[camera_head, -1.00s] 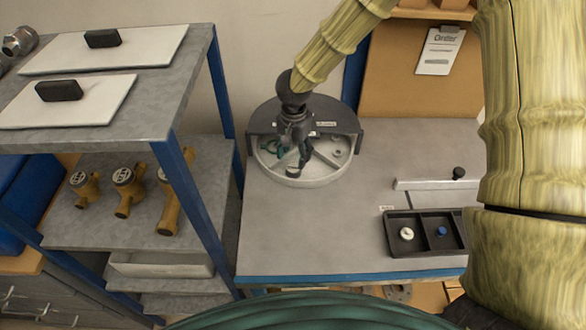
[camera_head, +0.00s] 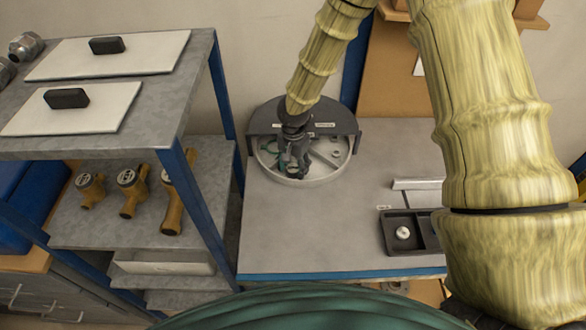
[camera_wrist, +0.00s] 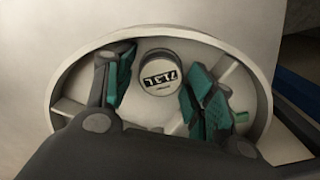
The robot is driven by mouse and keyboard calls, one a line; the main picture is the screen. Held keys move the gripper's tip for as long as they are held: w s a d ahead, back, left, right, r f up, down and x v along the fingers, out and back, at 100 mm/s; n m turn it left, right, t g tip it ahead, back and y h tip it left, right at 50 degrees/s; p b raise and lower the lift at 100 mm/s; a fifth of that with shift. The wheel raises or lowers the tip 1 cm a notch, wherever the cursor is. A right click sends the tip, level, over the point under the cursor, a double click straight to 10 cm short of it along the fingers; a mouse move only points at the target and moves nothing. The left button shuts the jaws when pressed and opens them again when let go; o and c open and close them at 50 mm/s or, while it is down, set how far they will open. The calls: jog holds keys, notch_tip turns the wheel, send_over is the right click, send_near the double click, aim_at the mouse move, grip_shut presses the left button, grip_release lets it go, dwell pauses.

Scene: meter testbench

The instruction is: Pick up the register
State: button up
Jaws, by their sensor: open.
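The register (camera_wrist: 158,76) is a small round light-grey piece with a black window of white digits on its face. It sits in a round light tray (camera_head: 318,183) with divider walls; the tray also shows in the wrist view (camera_wrist: 62,86). My gripper (camera_wrist: 163,92) is open, with one teal-padded finger on each side of the register. Gaps show between the pads and the register in this view; I cannot tell how deep the fingers reach. In the head view my gripper (camera_head: 297,166) points down into the tray and hides the register.
A dark curved band (camera_head: 345,126) runs round the tray's back. A black compartment box (camera_head: 392,240) with a white knob stands at the right of the grey table (camera_head: 310,235). A shelf rack (camera_head: 180,110) with brass meters stands left. The table's front middle is clear.

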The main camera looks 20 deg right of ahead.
jog(key=c, duration=0.8)
